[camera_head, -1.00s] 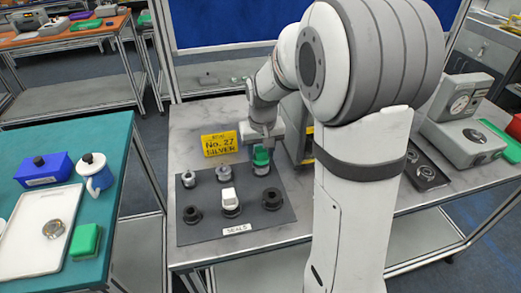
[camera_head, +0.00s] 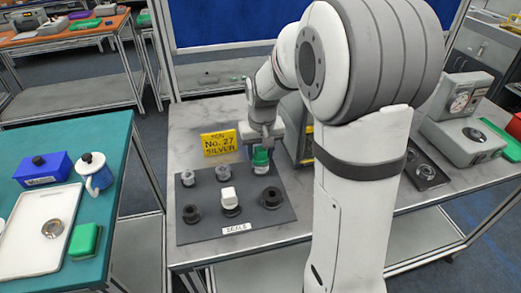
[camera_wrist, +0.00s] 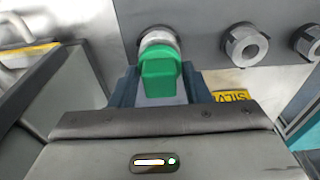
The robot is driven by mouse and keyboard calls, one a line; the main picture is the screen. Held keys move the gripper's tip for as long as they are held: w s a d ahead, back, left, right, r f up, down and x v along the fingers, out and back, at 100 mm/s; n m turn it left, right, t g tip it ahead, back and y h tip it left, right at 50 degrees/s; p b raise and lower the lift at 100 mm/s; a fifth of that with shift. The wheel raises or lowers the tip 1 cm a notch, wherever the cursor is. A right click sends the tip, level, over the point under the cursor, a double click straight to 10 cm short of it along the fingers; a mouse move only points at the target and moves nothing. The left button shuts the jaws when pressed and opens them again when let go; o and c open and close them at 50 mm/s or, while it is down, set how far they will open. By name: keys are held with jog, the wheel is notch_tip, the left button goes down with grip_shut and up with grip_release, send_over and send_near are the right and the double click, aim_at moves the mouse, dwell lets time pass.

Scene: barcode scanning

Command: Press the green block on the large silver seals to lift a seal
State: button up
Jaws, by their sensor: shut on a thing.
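The green block (camera_head: 261,157) is gripped between the fingers of my gripper (camera_head: 263,147), at the back right of the dark seal mat (camera_head: 240,178). In the wrist view the green block (camera_wrist: 160,76) stands between both fingers of my gripper (camera_wrist: 161,92). Its far end meets or overlaps a silver seal (camera_wrist: 157,38); I cannot tell whether they touch firmly. This seal also shows just below the block in the head view (camera_head: 261,169). Two smaller silver seals, a middle one (camera_head: 223,173) and a left one (camera_head: 188,178), stand in the same row.
Dark seals (camera_head: 192,214) form the front row, the middle one topped by a white block (camera_head: 229,195). A yellow sign (camera_head: 219,143) reading No. 27 SILVER stands behind the mat. A grey scale (camera_head: 463,140) is to the right. A teal table (camera_head: 120,140) is to the left.

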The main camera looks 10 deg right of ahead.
aim_at(260, 147)
jog(key=shift+s+f+b, duration=0.1)
jog(key=shift+f+b, duration=0.35)
jog(key=shift+f, duration=0.3)
dwell(1.6)
jog(key=shift+r+p, duration=2.5)
jog(key=shift+r, duration=1.15)
jog(key=shift+f, duration=0.1)
